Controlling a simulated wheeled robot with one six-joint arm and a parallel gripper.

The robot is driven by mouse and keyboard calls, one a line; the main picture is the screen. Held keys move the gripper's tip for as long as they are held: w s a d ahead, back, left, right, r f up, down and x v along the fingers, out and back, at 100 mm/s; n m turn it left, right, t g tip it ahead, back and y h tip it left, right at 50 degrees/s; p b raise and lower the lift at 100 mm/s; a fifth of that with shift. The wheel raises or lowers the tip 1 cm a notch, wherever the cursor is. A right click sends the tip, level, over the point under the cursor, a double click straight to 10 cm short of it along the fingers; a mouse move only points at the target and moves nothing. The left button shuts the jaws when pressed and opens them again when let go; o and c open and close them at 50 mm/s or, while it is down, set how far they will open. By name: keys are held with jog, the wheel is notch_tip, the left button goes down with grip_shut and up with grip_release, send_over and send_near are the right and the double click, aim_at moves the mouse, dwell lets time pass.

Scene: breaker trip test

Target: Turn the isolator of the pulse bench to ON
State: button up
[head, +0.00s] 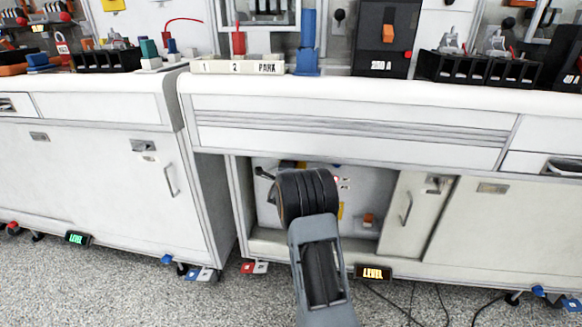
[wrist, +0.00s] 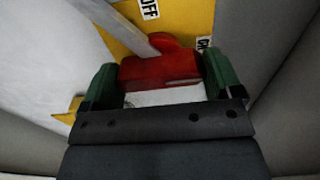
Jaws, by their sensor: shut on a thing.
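The isolator shows in the wrist view as a red handle (wrist: 160,68) on a yellow plate (wrist: 185,22). An OFF label (wrist: 149,9) sits above the handle, and a second, partly cut-off label (wrist: 204,43) sits to its right. My gripper (wrist: 157,82) is shut on the red handle, with a green pad on each side of it. A grey bar runs from upper left down to the handle. In the head view my arm reaches into the open bay under the middle bench and hides the gripper and the red handle.
The bay's back panel (head: 375,190) shows beside my arm, with an orange-red switch (head: 369,219) low on it. A cabinet door (head: 410,215) stands to the right. The worktop (head: 360,90) overhangs the bay. A lit LEVEL sign (head: 373,273) and cables lie near the floor.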

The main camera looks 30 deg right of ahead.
jog(key=shift+f, duration=0.15)
jog(key=o, duration=0.7)
jog(key=shift+o, duration=0.2)
jog(key=p+v, duration=0.3)
jog(key=v, duration=1.1)
jog(key=shift+p, duration=0.35)
